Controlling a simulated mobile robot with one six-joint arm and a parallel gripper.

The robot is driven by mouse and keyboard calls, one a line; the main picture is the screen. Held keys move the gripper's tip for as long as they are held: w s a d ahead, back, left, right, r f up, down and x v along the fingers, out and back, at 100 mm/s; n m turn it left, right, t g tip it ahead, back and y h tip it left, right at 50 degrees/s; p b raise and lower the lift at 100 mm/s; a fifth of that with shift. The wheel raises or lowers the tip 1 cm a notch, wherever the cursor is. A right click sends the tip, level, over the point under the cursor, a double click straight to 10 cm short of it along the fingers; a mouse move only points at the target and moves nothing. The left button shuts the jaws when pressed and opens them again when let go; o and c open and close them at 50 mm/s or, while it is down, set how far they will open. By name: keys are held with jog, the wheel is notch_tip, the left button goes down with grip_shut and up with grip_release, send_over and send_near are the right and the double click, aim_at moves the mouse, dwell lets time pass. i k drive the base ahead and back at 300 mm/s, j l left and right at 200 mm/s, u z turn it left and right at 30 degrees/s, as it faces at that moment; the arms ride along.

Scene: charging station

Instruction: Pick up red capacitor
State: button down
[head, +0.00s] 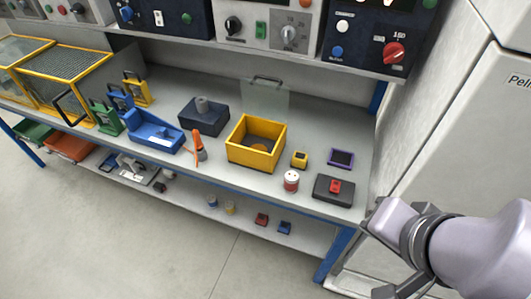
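A small red and white cylinder (291,182), which looks like the red capacitor, stands upright near the front edge of the grey bench. It sits in front of the yellow open box and left of a black box (321,197) with a red part (335,186) on top. My gripper (372,252) is at the lower right, beyond the bench's right front corner. Its fingers are spread apart with nothing between them. It is well to the right of the cylinder and touches nothing visible.
A yellow box (235,150), a small yellow block (299,160) and a purple-framed piece (342,158) are nearby. The lower shelf (310,237) holds small parts. A white cabinet (465,130) stands right.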

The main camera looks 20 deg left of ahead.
aim_at(291, 180)
jog(key=i+u, duration=0.15)
jog(key=u, duration=0.25)
jog(key=i+u, duration=0.1)
jog(key=u, duration=0.35)
jog(key=i+l+u, duration=0.1)
jog(key=u, duration=0.3)
jog(key=i+l+u, duration=0.15)
jog(key=u, duration=0.25)
jog(key=l+u, duration=0.15)
jog(key=u, duration=0.3)
jog(key=i, duration=0.05)
